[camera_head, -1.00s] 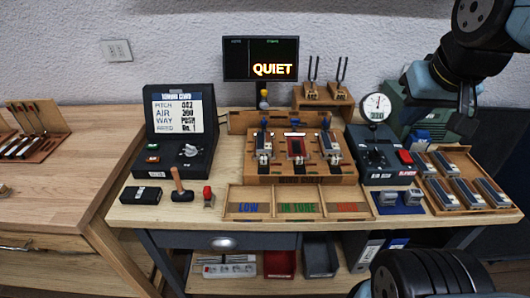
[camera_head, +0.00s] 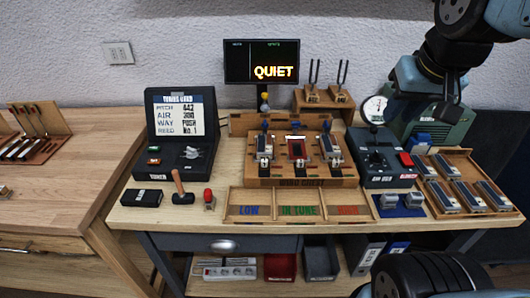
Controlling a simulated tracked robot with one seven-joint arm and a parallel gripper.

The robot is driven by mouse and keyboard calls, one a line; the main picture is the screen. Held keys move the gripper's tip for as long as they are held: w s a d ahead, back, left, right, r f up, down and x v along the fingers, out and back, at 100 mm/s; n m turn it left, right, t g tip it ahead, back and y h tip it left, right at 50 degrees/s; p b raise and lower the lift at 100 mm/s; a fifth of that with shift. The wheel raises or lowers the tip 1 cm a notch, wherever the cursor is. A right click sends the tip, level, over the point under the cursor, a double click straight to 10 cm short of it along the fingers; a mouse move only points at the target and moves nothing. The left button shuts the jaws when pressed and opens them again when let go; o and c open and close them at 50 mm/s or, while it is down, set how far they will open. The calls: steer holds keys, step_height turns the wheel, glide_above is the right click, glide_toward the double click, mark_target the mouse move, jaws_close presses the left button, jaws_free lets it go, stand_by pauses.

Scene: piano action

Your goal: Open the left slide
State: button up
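The wind chest (camera_head: 300,182) stands at the middle of the bench. On its top are a left reed block (camera_head: 264,150), a red-edged middle slot (camera_head: 297,150) and a right reed block (camera_head: 331,150). I cannot tell how far either slide is pulled. My arm hangs in at the upper right, well right of the chest.
A tuner (camera_head: 182,130) stands left of the chest. A control box (camera_head: 378,158) and a tray of reed blocks (camera_head: 468,192) stand right. A divided tray (camera_head: 298,204) lies in front; a screen (camera_head: 261,62) and forks (camera_head: 313,82) stand behind.

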steer(key=o, duration=0.3)
steer(key=shift+g, duration=0.7)
steer(key=w+a, duration=0.4)
steer(key=w, duration=0.1)
steer(key=shift+w+a+f, duration=0.1)
steer(key=shift+a+f, duration=0.15)
steer(key=shift+f, duration=0.1)
steer(key=g, duration=0.4)
glide_above(264, 160)
step_height(264, 160, down, 10)
step_height(264, 160, down, 14)
steer(key=shift+w+d+r, duration=0.1)
jaws_close()
